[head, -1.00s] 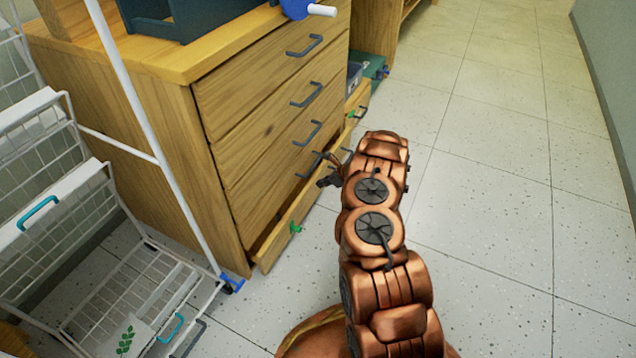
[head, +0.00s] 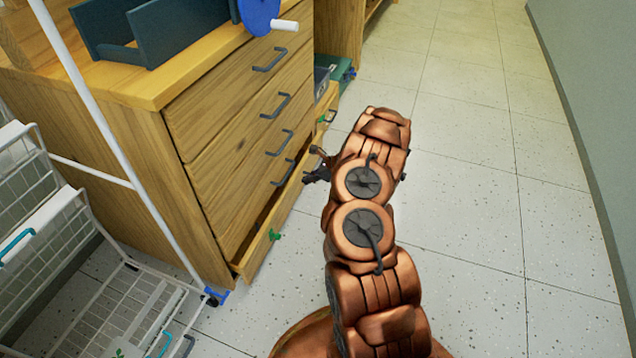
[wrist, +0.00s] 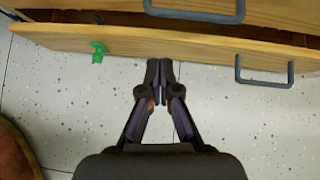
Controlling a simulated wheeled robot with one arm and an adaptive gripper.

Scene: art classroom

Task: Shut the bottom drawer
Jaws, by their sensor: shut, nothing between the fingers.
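The wooden drawer unit (head: 220,150) stands left of my arm in the head view. Its bottom drawer (head: 262,235) is out a little, with a dark gap behind its front. In the wrist view the drawer front (wrist: 200,45) runs across the top, with a green clip (wrist: 97,52) at the left and a grey handle (wrist: 262,78) at the right. My gripper (wrist: 159,65) is shut and empty, its tips close to the drawer front between clip and handle. I cannot tell whether they touch it. In the head view my gripper (head: 318,170) is partly hidden by my arm.
A white wire rack (head: 95,265) on wheels stands at the left, close to the unit's corner. Another low drawer (head: 328,105) sticks out beyond the unit. A blue holder (head: 150,35) sits on top. The tiled floor at the right (head: 470,200) is clear.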

